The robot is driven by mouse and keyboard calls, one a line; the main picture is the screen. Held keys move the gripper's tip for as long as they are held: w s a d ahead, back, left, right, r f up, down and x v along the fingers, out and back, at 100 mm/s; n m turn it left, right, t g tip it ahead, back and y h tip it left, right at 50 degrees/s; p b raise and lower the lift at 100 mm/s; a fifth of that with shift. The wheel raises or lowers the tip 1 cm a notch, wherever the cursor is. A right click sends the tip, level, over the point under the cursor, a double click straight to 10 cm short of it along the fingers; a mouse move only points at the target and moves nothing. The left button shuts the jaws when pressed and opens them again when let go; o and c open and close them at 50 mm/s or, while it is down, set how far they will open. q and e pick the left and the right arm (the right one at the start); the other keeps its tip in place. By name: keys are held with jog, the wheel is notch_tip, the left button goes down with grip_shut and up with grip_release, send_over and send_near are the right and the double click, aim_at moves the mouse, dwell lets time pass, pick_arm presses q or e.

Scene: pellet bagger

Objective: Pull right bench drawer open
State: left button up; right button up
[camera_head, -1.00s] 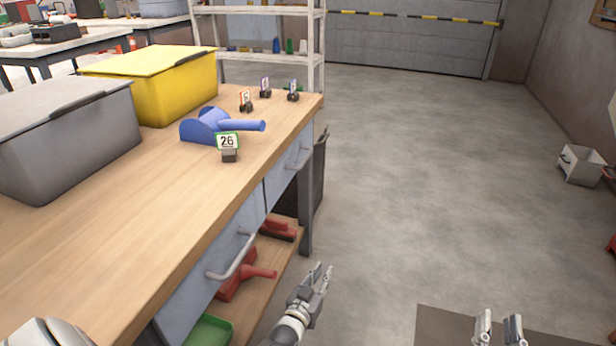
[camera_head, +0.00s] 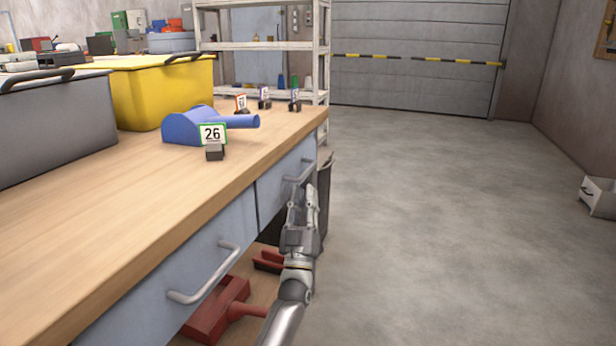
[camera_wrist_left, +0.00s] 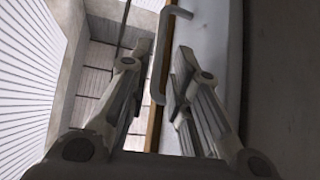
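The bench has two closed blue-grey drawers. The right drawer (camera_head: 270,195) is the farther one, with a light grey bar handle (camera_head: 300,166). My left gripper (camera_head: 303,195) is in front of this drawer, just below and close to its handle, partly covering the drawer front. In the left wrist view, the gripper (camera_wrist_left: 160,62) has its two fingers spread apart. The handle (camera_wrist_left: 163,60) shows ahead in the gap between the fingers; I see no grip on it. The nearer drawer (camera_head: 150,305) has its own handle (camera_head: 205,275). My right gripper is out of view.
The wooden benchtop (camera_head: 120,215) carries a grey bin (camera_head: 55,130), a yellow bin (camera_head: 155,95), a blue scoop (camera_head: 200,127) and a "26" tag (camera_head: 212,135). Red tools (camera_head: 215,310) lie below. A dark bin (camera_head: 324,195) stands beyond my gripper.

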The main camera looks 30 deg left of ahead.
aim_at(308, 169)
pick_arm(q)
jog(key=b+x, duration=0.2)
jog(key=x, duration=0.5)
jog(key=shift+w, duration=0.1)
grip_shut()
